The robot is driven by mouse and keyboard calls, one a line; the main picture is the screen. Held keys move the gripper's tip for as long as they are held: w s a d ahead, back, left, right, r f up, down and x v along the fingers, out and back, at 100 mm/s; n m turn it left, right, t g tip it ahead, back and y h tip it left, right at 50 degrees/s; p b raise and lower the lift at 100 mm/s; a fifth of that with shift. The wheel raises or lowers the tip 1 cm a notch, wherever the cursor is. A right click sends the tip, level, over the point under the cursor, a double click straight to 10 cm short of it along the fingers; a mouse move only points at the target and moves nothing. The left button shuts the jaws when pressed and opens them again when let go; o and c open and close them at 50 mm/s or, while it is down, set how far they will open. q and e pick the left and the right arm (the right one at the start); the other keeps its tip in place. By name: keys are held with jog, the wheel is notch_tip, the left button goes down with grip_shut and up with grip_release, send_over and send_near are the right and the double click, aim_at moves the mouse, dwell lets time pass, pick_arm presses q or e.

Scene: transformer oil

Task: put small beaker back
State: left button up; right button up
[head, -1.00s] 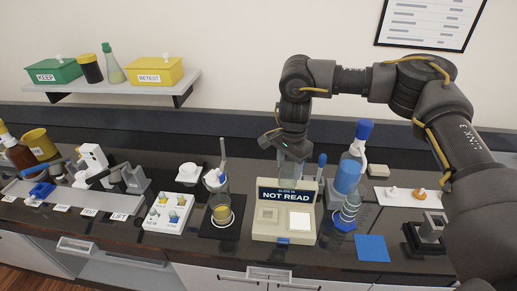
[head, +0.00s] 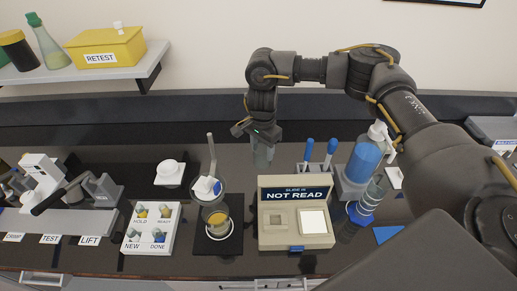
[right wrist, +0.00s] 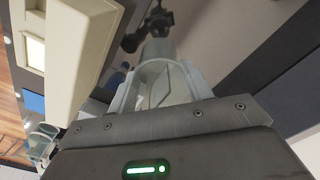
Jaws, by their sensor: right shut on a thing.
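My right gripper (head: 262,152) is over the back of the counter, behind the box with the NOT READ sign (head: 294,212). It is shut on a clear glass vessel, which I take to be the small beaker (right wrist: 162,82). The right wrist view shows its round glass wall between the two pale fingers; its contents are not clear. In the head view the beaker is hard to tell from the fingers. Another glass beaker (head: 216,221) with yellow liquid stands on a black mat (head: 206,244) left of the box. My left gripper is out of view.
A white tray of labelled spots (head: 150,229) is to the left. A shelf (head: 93,75) hangs at upper left.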

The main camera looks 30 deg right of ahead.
jog(key=shift+w+f, duration=0.2)
jog(key=shift+f, duration=0.25)
jog(key=shift+w+f, duration=0.1)
jog(key=shift+w, duration=0.05)
jog(key=shift+s, duration=0.25)
jog(key=shift+w+a+f+b, duration=0.1)
jog(key=shift+f+b, duration=0.45)
pick_arm(q)
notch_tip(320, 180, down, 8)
jog(key=b, duration=0.6)
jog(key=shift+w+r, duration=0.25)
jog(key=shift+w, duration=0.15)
pick_arm(e)
notch_tip(320, 180, down, 7)
jog(key=shift+r, duration=0.15)
pick_arm(q)
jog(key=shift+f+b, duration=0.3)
jog(key=shift+b, duration=0.05)
pick_arm(e)
jog(key=shift+f, duration=0.35)
jog(key=o, duration=1.2)
